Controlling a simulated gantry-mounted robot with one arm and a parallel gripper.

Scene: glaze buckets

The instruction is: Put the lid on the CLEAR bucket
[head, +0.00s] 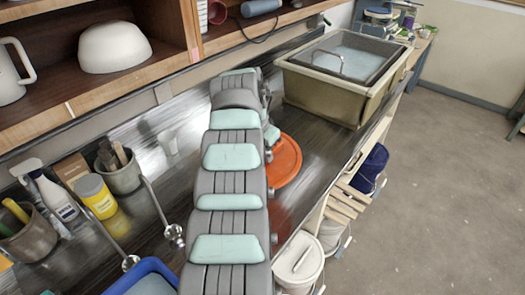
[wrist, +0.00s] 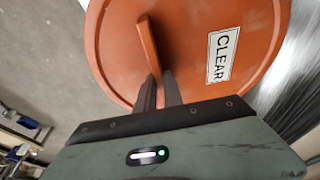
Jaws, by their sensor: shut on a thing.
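An orange round lid (wrist: 195,55) with a white label reading CLEAR (wrist: 223,55) fills the top of the wrist view. A straight raised handle (wrist: 147,42) crosses its top. My gripper (wrist: 160,88) is shut on this handle, near its lower end in the picture. In the head view, the lid (head: 287,160) shows at the right of my arm, partly hidden by it, over the dark counter. A dimmer orange patch below it looks like its reflection. No bucket label is readable, so I cannot tell which bucket is CLEAR.
A white bucket (head: 298,262) with a lid on and a dark blue bucket (head: 371,168) stand below the counter's right edge, by a slatted wooden shelf (head: 344,202). A large basin (head: 318,92) stands at the counter's far end. Bottles and pots crowd the left. The floor (head: 440,190) is clear.

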